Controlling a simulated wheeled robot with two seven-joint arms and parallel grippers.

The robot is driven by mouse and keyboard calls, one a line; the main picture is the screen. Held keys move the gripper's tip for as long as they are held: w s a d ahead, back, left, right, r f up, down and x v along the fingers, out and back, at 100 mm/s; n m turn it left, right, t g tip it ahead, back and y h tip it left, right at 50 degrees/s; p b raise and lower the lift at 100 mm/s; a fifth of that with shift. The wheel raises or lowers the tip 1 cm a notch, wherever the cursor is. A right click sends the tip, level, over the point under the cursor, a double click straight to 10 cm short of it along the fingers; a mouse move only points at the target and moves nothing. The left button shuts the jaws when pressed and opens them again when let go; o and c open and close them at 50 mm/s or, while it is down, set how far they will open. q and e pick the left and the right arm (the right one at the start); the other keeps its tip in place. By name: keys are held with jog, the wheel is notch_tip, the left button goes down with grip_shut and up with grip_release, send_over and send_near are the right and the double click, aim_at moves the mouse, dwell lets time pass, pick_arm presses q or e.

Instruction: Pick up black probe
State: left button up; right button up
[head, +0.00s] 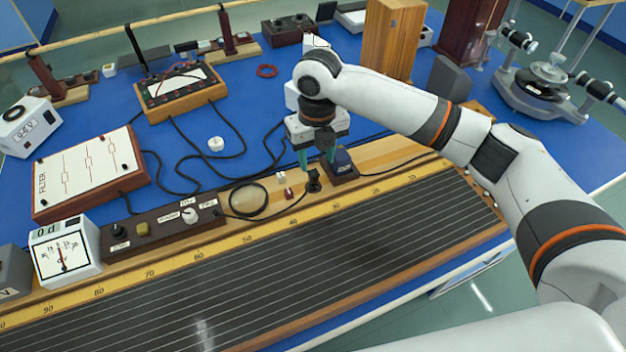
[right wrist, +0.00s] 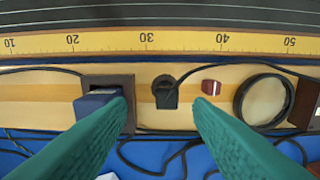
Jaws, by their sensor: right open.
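The black probe (head: 313,181) stands on the wooden strip of the long ruled board, with a thin black cable running from it. In the right wrist view the probe (right wrist: 165,92) lies between my two green fingers, a little beyond their tips. My right gripper (head: 317,160) is open and empty above the strip, just behind the probe in the head view. Its fingers also show in the right wrist view (right wrist: 160,105). My left gripper is in neither view.
A dark block with a blue part (head: 342,164) stands close beside the probe. A small red piece (right wrist: 211,87) and a black ring (right wrist: 264,100) lie on its other side. A control strip (head: 160,225) and the filter box (head: 90,172) stand to the left.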

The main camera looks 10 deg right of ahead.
aim_at(313, 174)
jog(key=shift+w+f, duration=0.1)
jog(key=shift+f, duration=0.45)
jog(key=f, duration=0.3)
jog(key=f+p, duration=0.1)
jog(key=shift+a+f, duration=0.4)
jog(key=shift+f, duration=0.4)
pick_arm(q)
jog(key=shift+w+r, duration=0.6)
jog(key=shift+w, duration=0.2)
pick_arm(e)
grip_shut()
